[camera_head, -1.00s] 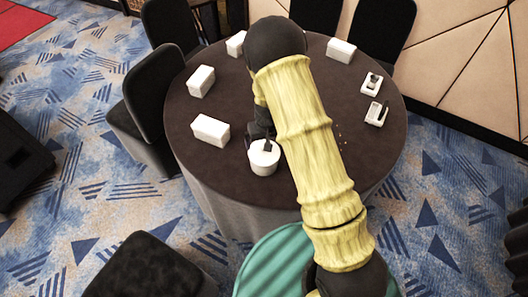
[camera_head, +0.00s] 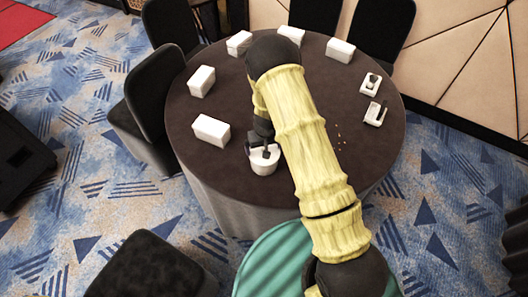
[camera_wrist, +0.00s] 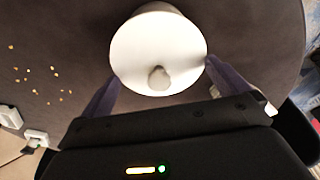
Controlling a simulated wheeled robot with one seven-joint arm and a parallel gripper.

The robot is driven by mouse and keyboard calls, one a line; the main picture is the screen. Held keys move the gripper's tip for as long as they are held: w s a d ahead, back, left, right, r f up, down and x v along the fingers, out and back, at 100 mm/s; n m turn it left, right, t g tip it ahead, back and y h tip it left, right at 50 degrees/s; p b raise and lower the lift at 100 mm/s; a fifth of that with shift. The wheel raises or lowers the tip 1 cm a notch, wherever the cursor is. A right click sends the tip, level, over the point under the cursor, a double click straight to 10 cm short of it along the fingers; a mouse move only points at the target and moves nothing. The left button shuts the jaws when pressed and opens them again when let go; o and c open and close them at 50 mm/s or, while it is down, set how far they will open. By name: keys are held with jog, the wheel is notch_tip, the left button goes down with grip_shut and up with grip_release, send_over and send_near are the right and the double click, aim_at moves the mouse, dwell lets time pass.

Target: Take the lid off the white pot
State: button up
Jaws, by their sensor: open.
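The white pot (camera_head: 263,167) stands on the round brown table (camera_head: 215,90), near its front edge. Its white lid (camera_wrist: 140,50) is on top, with a small round knob (camera_wrist: 159,78) facing my wrist camera. My gripper (camera_head: 265,152) is open right at the top of the pot. In the wrist view its two fingers (camera_wrist: 165,85) reach toward the lid from below, one on each side of the knob, and the knob lies between them. I cannot tell whether a finger touches the lid. In the head view the fingers partly cover the lid.
White boxes stand around the table, the nearest (camera_head: 211,130) left of the pot. Two white trays with dark items (camera_head: 376,114) lie at the right. Small yellowish bits (camera_head: 339,135) are scattered right of my arm. Black chairs (camera_head: 150,90) surround the table.

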jog(key=shift+c, duration=0.2)
jog(key=shift+s, duration=0.15)
jog(key=c, duration=1.4)
jog(key=shift+s, duration=0.1)
grip_shut()
jog(key=shift+s+f, duration=0.1)
jog(key=shift+r, duration=0.4)
jog(key=r, duration=0.3)
jog(key=r+b, duration=0.1)
jog(key=r, duration=0.5)
jog(key=shift+w+r+b, duration=0.2)
jog(key=shift+w+b, duration=0.1)
jog(key=shift+b, duration=0.1)
